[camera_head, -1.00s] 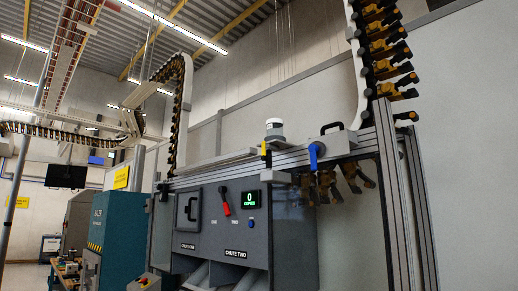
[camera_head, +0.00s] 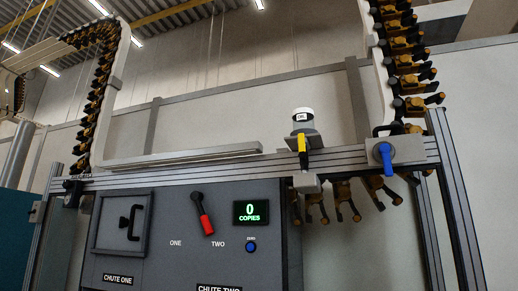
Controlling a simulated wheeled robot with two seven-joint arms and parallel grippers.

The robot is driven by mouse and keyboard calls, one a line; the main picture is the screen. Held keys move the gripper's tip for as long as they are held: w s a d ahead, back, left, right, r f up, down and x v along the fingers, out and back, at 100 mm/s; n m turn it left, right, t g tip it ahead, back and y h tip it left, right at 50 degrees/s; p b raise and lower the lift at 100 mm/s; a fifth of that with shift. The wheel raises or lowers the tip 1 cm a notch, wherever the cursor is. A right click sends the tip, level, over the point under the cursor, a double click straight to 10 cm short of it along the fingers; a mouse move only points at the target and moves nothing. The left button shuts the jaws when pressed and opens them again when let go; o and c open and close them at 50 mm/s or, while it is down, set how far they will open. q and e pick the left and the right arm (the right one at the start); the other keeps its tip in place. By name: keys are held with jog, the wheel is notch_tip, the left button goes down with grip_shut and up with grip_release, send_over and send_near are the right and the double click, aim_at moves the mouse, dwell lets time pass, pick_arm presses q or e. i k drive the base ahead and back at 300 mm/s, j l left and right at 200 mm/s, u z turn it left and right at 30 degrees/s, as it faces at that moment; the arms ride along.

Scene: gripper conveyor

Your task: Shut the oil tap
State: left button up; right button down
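A clear oil cup with a white cap and a small label (camera_head: 303,119) stands on the aluminium rail at the top of the machine. Directly below it is the oil tap, a yellow lever (camera_head: 302,147) with a dark upper end, which points roughly straight down. A grey block (camera_head: 306,183) sits under the tap. Neither of my grippers is in view.
A blue lever (camera_head: 386,156) sits on the rail at right. Gripper chains (camera_head: 405,60) rise on both sides.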

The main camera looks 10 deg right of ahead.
aim_at(302, 154)
jog(key=i+j+z, duration=0.15)
jog(key=j, duration=0.35)
jog(key=j+z, duration=0.1)
jog(key=j, duration=0.4)
jog(key=i+j+z, duration=0.15)
jog(key=j, duration=0.4)
